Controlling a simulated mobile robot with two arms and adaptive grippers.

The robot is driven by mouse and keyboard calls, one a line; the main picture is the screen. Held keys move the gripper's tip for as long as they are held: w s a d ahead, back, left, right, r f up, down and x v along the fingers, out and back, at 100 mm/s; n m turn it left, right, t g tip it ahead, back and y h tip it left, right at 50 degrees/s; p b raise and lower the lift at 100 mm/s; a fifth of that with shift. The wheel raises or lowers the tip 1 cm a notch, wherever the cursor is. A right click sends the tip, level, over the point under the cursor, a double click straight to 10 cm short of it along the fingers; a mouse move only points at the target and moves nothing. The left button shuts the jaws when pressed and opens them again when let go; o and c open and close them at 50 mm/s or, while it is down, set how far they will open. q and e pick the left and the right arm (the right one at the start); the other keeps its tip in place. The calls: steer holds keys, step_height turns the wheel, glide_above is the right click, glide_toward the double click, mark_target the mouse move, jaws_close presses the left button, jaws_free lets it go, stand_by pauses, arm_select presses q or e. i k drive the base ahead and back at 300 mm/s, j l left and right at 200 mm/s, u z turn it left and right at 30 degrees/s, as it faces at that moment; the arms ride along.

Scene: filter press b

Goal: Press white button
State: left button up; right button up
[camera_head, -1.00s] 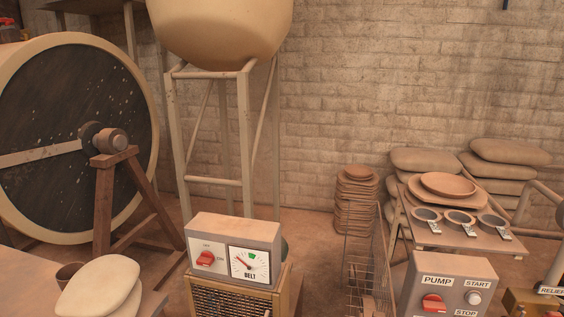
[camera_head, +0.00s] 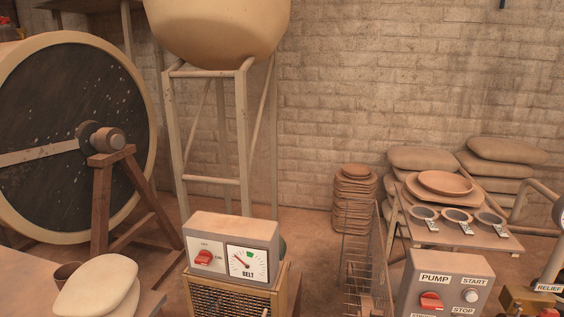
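A white round button (camera_head: 471,296) sits on the grey pump control box (camera_head: 449,276) at the lower right, just under the label START. Neither of my grippers is in view.
A belt control box (camera_head: 231,245) with a red switch and dial stands on a wooden crate at the lower middle. A wire rack (camera_head: 367,262) stands left of the pump box. A small table (camera_head: 490,239) with bowls is behind it. A RELIEF label (camera_head: 549,288) is at the far right.

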mark_target(471, 297)
steer(key=z, duration=1.25)
